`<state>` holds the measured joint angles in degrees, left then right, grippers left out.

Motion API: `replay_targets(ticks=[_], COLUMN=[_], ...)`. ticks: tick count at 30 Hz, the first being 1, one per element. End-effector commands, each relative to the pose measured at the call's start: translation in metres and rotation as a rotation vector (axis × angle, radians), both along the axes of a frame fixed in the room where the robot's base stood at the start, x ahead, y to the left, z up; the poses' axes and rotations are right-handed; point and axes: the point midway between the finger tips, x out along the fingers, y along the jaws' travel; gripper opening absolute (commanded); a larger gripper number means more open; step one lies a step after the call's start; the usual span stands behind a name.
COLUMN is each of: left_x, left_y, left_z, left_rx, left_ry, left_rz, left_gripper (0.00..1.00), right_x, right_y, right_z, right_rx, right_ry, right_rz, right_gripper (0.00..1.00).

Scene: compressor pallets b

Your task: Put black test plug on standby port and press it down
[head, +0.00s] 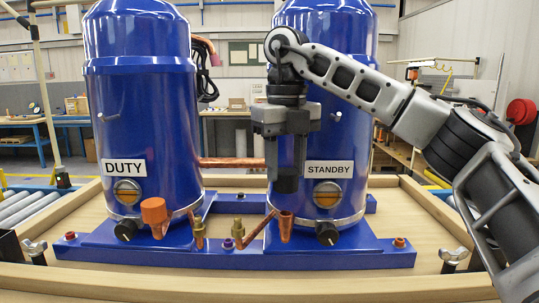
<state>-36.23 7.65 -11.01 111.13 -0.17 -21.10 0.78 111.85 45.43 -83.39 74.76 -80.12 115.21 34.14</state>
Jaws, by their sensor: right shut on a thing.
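My right gripper (287,178) comes in from the right and points down in front of the blue STANDBY compressor (325,110). It is shut on the black test plug (287,184), which shows dark between the fingertips. Below it the standby port (286,226), an open-looking copper stub, stands upright on the blue base. The plug is above the port, roughly in line with it in this view, with a visible gap between them. The fingers partly hide the plug. My left gripper is not in view.
The blue DUTY compressor (140,105) stands to the left, with an orange cap (154,211) on its copper stub. Small brass fittings (238,230) and black knobs (327,234) sit near the port. Wing nuts (454,258) stand at the wooden pallet's (250,281) front.

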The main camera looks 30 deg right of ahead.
Motion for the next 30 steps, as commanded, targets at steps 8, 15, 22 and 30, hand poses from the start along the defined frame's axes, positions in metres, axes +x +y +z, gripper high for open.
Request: replay_targets(ticks=[8, 15, 22, 30], left_x=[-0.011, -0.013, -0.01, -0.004], left_y=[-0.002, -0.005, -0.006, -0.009], left_z=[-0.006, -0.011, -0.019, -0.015], left_rx=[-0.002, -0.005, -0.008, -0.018], left_ry=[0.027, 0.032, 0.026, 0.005], left_rz=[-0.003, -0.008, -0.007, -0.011], left_gripper=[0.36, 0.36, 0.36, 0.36], right_x=[0.0, 0.001, 0.001, 0.001], right_y=[0.0, 0.0, 0.0, 0.0], right_z=[0.0, -0.005, -0.025, -0.042], right_rx=[0.0, 0.0, -0.001, -0.001], right_ry=[-0.001, 0.001, 0.001, 0.001], right_rz=[0.002, 0.003, 0.003, 0.003], right_gripper=[0.19, 0.19, 0.19, 0.19])
